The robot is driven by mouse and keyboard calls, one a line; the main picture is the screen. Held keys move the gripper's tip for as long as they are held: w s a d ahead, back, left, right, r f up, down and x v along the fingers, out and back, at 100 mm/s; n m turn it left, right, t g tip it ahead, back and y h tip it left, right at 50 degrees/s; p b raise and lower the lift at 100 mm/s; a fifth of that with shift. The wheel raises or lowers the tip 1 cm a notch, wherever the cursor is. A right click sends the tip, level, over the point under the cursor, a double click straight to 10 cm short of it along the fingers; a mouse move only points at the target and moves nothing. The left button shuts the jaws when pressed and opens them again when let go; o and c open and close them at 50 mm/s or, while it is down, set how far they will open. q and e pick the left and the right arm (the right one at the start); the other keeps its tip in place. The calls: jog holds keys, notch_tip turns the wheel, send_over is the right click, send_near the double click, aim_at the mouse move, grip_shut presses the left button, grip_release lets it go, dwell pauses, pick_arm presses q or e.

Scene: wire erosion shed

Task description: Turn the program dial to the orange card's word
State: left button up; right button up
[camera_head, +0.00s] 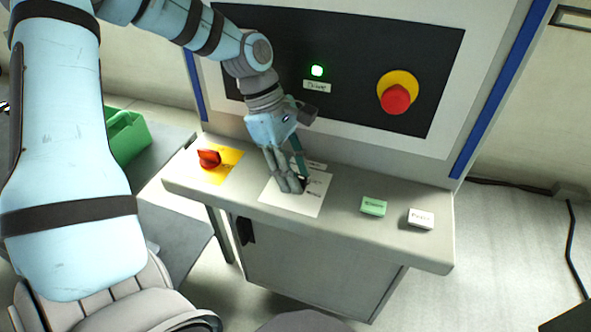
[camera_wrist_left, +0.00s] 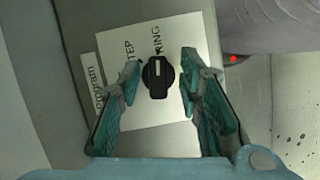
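The black program dial (camera_wrist_left: 157,77) sits on a white plate (camera_wrist_left: 185,40) labelled "Program"; I can read "STEP" and "RING" on it, though some of the lettering is hidden. The dial's pale pointer line points to the top of the left wrist view. My left gripper (camera_wrist_left: 159,82) is open, one finger on each side of the dial, with gaps showing. In the head view the left gripper (camera_head: 296,184) reaches down over the white plate (camera_head: 313,203) and hides most of the dial. I cannot make out an orange card. My right gripper is not in view.
A red rotary switch (camera_head: 209,158) on a yellow plate (camera_head: 228,168) is left on the ledge (camera_head: 340,222). A green block (camera_head: 373,206) and a white block (camera_head: 421,219) lie right. The panel above has a lit green lamp (camera_head: 317,71) and a red button (camera_head: 396,99).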

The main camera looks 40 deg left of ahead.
pick_arm(q)
jog(key=shift+a+r, duration=0.1)
jog(key=v, duration=1.1)
jog(key=shift+r, duration=0.4)
jog(key=shift+a, duration=0.1)
